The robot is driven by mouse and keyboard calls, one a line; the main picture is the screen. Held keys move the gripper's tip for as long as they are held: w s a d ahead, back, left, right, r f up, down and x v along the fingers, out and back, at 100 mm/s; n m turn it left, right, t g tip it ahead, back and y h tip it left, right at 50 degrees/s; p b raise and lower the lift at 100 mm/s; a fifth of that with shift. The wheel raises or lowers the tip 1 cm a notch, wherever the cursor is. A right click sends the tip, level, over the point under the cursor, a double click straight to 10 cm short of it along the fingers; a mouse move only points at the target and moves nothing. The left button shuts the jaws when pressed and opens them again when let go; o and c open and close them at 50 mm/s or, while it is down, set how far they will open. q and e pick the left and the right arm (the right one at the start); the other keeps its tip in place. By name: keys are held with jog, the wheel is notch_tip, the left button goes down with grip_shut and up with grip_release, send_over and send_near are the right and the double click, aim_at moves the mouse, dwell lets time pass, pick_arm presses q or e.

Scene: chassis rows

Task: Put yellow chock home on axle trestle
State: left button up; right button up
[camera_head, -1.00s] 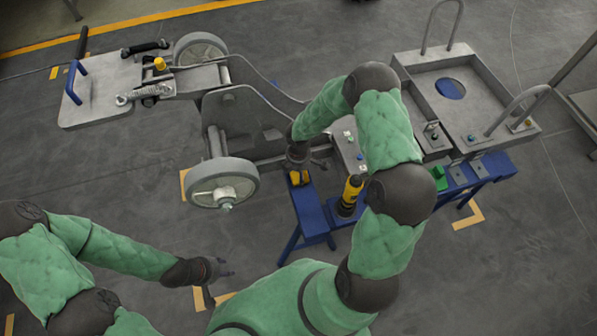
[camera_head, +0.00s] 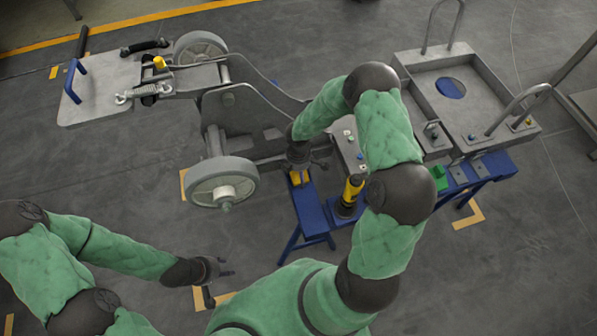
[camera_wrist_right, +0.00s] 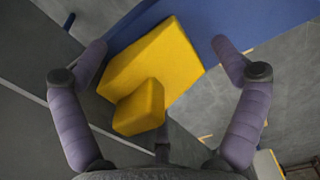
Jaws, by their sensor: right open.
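The yellow chock (camera_head: 299,178) is at the left end of the blue axle trestle (camera_head: 312,212), just below my right gripper (camera_head: 303,167). The right wrist view shows it as a yellow block (camera_wrist_right: 150,65) with a smaller raised block on its near side. My right gripper's open fingers (camera_wrist_right: 160,58) stand on either side of it, with gaps visible. The blue trestle top (camera_wrist_right: 255,15) shows behind the chock. Whether the chock is fully seated cannot be told. My left gripper (camera_head: 220,285) is empty and apart, over the floor at lower left, its fingers spread.
A grey wheeled chassis (camera_head: 240,120) stands just left of the trestle, its near wheel (camera_head: 222,184) close by. A black and yellow bottle-like item (camera_head: 352,192) stands right of my right gripper. A grey tray-like frame (camera_head: 480,100) is at right.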

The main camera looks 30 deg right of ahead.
notch_tip(320, 180, up, 12)
dwell(0.6)
dwell(0.4)
jog(key=s+a+f+m+y, duration=0.4)
jog(key=s+a+f+m, duration=1.1)
jog(key=s+a+m, duration=0.2)
jog(key=shift+a+f, duration=0.3)
jog(key=shift+a, duration=0.25)
